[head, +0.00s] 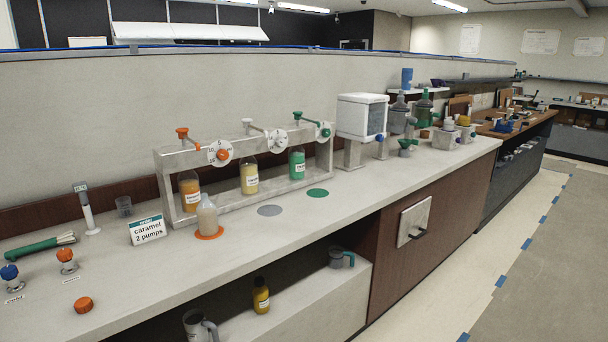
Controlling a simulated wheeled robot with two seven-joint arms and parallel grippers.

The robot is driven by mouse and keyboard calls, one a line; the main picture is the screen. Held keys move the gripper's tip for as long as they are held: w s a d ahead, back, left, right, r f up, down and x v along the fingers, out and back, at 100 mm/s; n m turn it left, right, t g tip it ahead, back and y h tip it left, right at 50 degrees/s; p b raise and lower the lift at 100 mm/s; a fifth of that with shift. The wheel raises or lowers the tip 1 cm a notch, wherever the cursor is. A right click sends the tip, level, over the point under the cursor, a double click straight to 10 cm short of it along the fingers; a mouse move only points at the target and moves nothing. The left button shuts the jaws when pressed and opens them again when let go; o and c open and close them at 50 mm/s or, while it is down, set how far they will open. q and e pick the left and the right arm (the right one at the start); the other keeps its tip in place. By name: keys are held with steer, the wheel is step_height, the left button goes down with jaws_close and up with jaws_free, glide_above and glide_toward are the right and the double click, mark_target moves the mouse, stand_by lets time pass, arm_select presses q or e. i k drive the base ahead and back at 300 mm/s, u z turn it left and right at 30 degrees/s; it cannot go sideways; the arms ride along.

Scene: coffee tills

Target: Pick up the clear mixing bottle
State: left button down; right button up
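A clear bottle (207,217) with a pale tan look stands upright on an orange disc (208,234) on the counter, in front of the syrup rack (188,214). I take it to be the mixing bottle. Whether it holds liquid or is just translucent I cannot tell. Neither of my grippers shows in the head view, and nothing is seen touching the bottle.
The rack holds orange, yellow and green bottles (297,163) with pumps close behind. An order card (148,229) reading "caramel 2 pumps" stands left of the bottle. Grey (270,210) and green (317,193) discs lie bare to the right.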

mark_target(206, 211)
steer(key=z, duration=0.6)
steer(key=i, duration=1.1)
steer(key=u, duration=2)
